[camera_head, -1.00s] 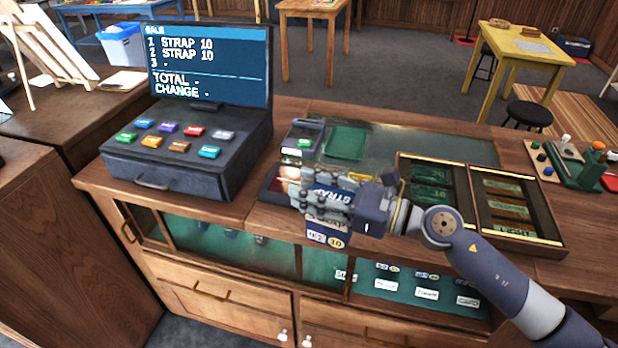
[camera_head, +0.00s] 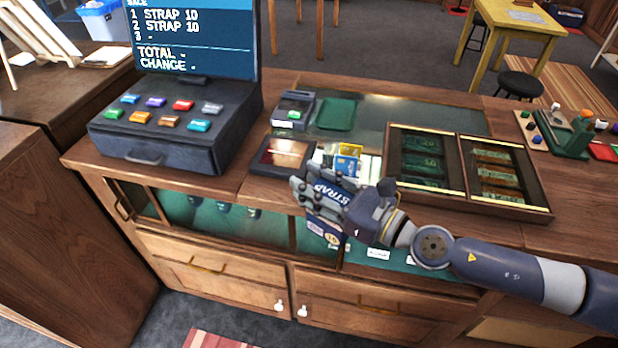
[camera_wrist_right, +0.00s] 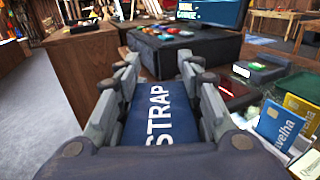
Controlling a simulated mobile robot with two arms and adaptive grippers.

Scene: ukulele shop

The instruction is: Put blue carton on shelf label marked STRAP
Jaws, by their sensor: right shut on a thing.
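The blue carton (camera_head: 326,208) is marked STRAP in white letters. My right gripper (camera_head: 322,194) is shut on it and holds it tilted at the counter's front edge. In the right wrist view the carton (camera_wrist_right: 160,112) sits between the fingers of the right gripper (camera_wrist_right: 160,85). The carton's lower end shows a pale tag with a yellow spot. Shelf labels show in the glass case below the counter, such as a white label (camera_head: 378,254); its text is too small to read, and my right arm hides others nearby. My left gripper is not in view.
A register (camera_head: 175,120) with a screen stands at the left of the counter. A card reader (camera_head: 292,110), a dark tray (camera_head: 283,154), upright cards (camera_head: 348,160) and an open cash tray (camera_head: 470,205) lie on the counter. Drawers (camera_head: 215,268) are below.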

